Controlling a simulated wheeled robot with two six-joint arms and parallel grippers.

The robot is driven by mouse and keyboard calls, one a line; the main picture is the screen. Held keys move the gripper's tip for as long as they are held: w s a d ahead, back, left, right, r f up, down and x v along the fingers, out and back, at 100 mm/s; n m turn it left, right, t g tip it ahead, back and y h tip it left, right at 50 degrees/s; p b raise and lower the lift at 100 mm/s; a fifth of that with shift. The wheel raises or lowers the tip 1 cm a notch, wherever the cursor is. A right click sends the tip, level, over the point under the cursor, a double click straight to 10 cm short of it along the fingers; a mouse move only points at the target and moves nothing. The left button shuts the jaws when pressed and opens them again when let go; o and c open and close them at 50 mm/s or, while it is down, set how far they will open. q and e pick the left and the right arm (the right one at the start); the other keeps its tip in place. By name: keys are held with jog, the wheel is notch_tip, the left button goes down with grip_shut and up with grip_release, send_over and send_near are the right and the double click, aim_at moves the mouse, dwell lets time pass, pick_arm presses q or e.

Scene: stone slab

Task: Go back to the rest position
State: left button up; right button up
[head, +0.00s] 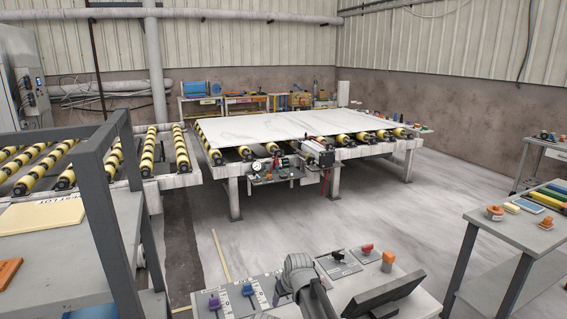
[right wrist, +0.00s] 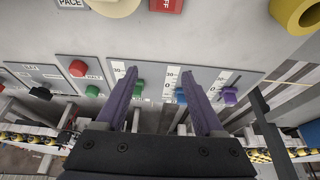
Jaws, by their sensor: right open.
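My right arm (head: 300,275) comes up from the bottom middle in the head view, over a light grey control panel (head: 340,285). Its fingers are hard to make out there. In the right wrist view my right gripper (right wrist: 160,82) is open, its two purple-grey fingers apart with nothing held between them. Beyond the fingers are the panel's green slider knob (right wrist: 139,84), blue slider knob (right wrist: 181,95) and purple slider knob (right wrist: 230,93). The blue knob shows close beside the right-hand finger; I cannot tell whether they touch. My left gripper is not in view.
A dark tilted screen (head: 385,294) stands on the panel's right. A red knob (head: 367,248) and an orange knob (head: 388,257) are behind it. A grey frame (head: 100,200) rises at left, a side table (head: 510,228) at right. The slab (head: 270,126) lies on rollers behind open floor.

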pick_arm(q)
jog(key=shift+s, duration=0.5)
pick_arm(e)
jog(key=s+d+g+h, duration=0.1)
jog(key=s+d+g, duration=0.1)
jog(key=s, duration=1.2)
jog(key=s+d+f+g+h, duration=0.1)
jog(key=s+d+g+h, duration=0.1)
jog(key=s, duration=1.2)
jog(key=shift+s+d+f+m, duration=0.2)
jog(key=shift+s+d+m, duration=0.1)
jog(key=shift+d, duration=0.4)
